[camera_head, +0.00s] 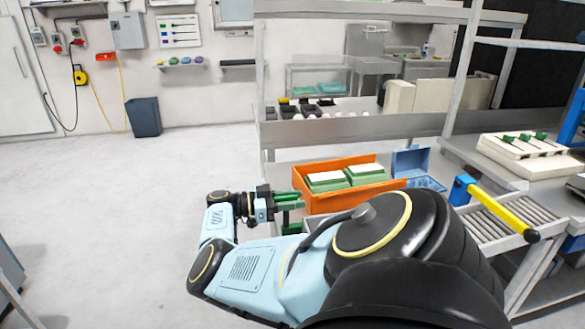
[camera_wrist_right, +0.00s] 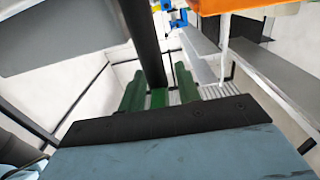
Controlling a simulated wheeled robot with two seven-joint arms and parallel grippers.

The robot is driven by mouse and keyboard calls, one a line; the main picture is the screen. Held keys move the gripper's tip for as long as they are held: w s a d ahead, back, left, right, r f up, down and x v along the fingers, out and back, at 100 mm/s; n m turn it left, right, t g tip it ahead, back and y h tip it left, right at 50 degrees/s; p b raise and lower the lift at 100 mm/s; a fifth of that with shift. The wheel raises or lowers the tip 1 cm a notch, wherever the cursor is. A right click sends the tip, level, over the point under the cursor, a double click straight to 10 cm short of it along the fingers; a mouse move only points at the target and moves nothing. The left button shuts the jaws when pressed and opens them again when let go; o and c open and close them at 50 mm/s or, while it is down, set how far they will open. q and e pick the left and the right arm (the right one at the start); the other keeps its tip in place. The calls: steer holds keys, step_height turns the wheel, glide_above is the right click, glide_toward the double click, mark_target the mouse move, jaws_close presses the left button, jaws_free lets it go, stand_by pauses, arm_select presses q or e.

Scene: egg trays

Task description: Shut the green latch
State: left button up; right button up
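My right gripper (camera_head: 288,200) has green fingers and points right, just left of the orange crate. In the right wrist view the two fingers (camera_wrist_right: 158,90) stand apart, with a dark post (camera_wrist_right: 143,40) showing between or beyond them. A small green piece (camera_wrist_right: 158,98) sits at the post's lower end; I cannot tell if it is a latch. Green latch-like handles (camera_head: 525,137) stand on a pale panel (camera_head: 522,158) on the right bench, far from the gripper. I cannot tell which green part is the task's latch. My left gripper is not in view.
The orange crate (camera_head: 352,201) holds green trays with white tops (camera_head: 326,178). An open blue box (camera_head: 411,162) stands behind it. A blue-and-yellow bar (camera_head: 500,210) crosses the roller conveyor (camera_head: 484,226) at right.

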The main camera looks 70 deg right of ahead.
steer(key=shift+w, duration=0.1)
